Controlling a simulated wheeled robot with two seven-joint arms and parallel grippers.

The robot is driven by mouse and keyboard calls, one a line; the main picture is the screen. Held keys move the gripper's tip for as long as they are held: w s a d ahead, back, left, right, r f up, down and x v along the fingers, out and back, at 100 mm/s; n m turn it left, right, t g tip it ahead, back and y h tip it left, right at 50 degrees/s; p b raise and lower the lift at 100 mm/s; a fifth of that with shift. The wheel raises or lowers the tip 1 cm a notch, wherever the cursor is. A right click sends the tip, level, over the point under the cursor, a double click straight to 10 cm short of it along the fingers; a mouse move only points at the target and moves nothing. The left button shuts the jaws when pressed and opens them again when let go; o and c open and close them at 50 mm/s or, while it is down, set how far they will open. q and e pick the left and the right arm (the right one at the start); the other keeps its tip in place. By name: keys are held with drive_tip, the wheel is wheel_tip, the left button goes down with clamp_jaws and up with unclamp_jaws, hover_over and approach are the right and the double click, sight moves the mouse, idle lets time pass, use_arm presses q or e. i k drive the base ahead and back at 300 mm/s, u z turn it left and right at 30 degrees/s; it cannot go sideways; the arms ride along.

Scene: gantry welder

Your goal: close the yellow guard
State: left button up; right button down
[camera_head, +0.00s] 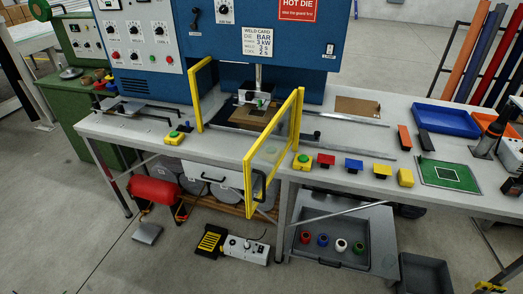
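The yellow guard (247,176) stands around the die area of the blue welder. Its right yellow-framed clear panel is swung out toward me, past the bench's front edge, with a black handle (259,186) near its outer edge. A left yellow-framed panel (200,96) stands at the other side of the die area. The front between the two panels is open, and the die area with a brown plate (250,117) shows between them.
The blue welder (265,35) rises behind. Green buttons on yellow boxes (174,137) (302,161) flank the guard on the grey bench. A red cylinder (154,190) and a foot pedal (212,240) are below. A blue tray (447,120) lies right. Floor in front is partly clear.

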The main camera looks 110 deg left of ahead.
sight(250, 208)
drive_tip(key=u, duration=3.75)
drive_tip(key=i, duration=1)
drive_tip(key=z, duration=0.1)
drive_tip(key=k, duration=0.45)
drive_tip(key=u, duration=1.1)
drive_tip(key=i, duration=0.2)
drive_tip(key=z, duration=1.45)
